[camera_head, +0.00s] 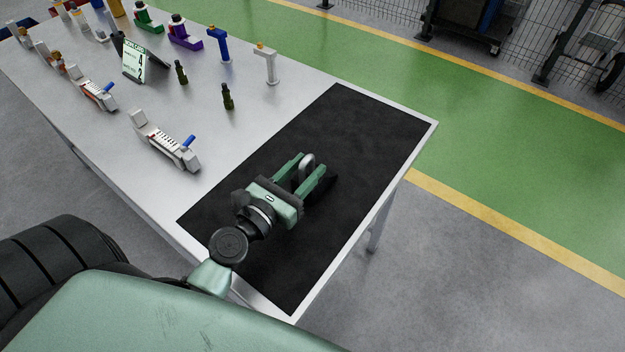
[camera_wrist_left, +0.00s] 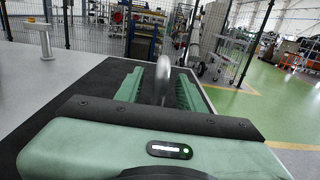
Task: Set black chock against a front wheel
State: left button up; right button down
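A black chock (camera_head: 323,189) with a grey loop handle (camera_head: 308,161) sits on the black mat (camera_head: 365,125) at the near end of the table. The chock's dark body blends into the mat and is partly hidden by my gripper. My left gripper (camera_head: 307,170) is over the mat with its green fingers apart, one on each side of the handle. In the left wrist view the handle (camera_wrist_left: 162,78) stands between the fingers (camera_wrist_left: 160,90), with a gap visible on both sides. My right gripper is not in view. I cannot make out an aircraft or tug front wheel.
A light grey table (camera_head: 215,130) carries a black sign stand (camera_head: 138,62), dark green bottles (camera_head: 228,96), a white tool-like piece (camera_head: 165,142) and a white stand (camera_head: 268,64). Green floor with yellow lines lies beyond. A cart with a wheel (camera_head: 611,72) stands by the mesh fence.

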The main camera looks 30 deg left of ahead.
pick_arm(q)
jog(key=w, duration=0.1)
jog(key=w+p, duration=0.1)
jog(key=w, duration=0.3)
jog(key=shift+w+d, duration=0.25)
jog(key=shift+d, duration=0.1)
jog(key=shift+s, duration=0.1)
grip_shut()
jog(key=shift+r, duration=0.15)
dwell(0.8)
